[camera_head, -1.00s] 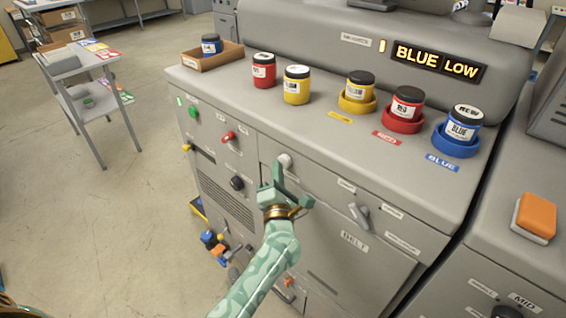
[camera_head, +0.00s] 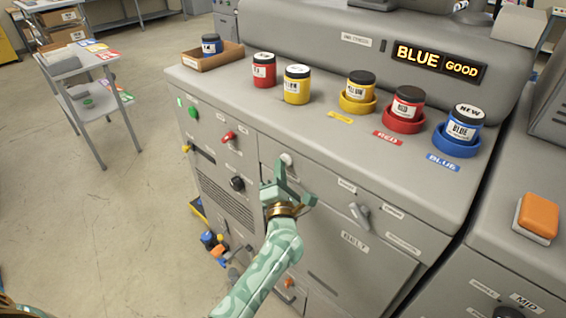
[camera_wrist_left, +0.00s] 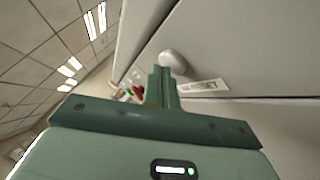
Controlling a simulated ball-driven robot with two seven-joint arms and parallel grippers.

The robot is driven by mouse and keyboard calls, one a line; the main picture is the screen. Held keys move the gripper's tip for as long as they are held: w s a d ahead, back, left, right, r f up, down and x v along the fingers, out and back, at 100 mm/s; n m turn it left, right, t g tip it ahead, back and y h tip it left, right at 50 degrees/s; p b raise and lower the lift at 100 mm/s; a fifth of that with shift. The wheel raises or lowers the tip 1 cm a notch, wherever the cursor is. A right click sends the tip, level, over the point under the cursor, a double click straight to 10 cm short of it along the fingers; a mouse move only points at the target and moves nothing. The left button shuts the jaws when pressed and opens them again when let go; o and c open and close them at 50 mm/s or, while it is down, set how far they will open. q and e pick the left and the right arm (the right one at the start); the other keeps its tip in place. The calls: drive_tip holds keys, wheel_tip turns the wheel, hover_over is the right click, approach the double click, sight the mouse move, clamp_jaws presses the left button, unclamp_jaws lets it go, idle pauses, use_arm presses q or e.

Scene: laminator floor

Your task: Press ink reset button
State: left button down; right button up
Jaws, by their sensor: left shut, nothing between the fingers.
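A white round button (camera_head: 287,160) sits on the grey machine's front, near its upper edge. It also shows in the left wrist view (camera_wrist_left: 173,62), with a small label beside it. My left gripper (camera_head: 279,172) is shut and empty, with its fingertips right at the button; I cannot tell whether they touch it. The fingers (camera_wrist_left: 161,84) overlap the button's edge in the wrist view. The display (camera_head: 438,64) on the machine reads "BLUE GOOD". The blue ink jar (camera_head: 462,124) stands in a blue ring holder (camera_head: 456,146). My right gripper is not in view.
A red jar (camera_head: 407,104) and a yellow jar (camera_head: 359,88) stand in holders; other red and yellow jars stand loose. A cardboard tray (camera_head: 207,62) holds a blue jar. A lever (camera_head: 360,214) and a red knob (camera_head: 228,137) stick out of the front.

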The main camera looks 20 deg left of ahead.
use_arm(q)
drive_tip(key=shift+s, duration=0.15)
drive_tip(key=shift+s+a+p, duration=0.3)
drive_tip(key=shift+s+p, duration=0.25)
drive_tip(key=shift+s, duration=0.2)
drive_tip(key=shift+s, duration=0.1)
drive_tip(key=s, duration=0.1)
drive_tip(key=s+a+p, duration=0.1)
drive_tip(key=s, duration=0.1)
drive_tip(key=s+p, duration=0.1)
drive_tip(key=shift+s+a, duration=0.3)
idle(0.5)
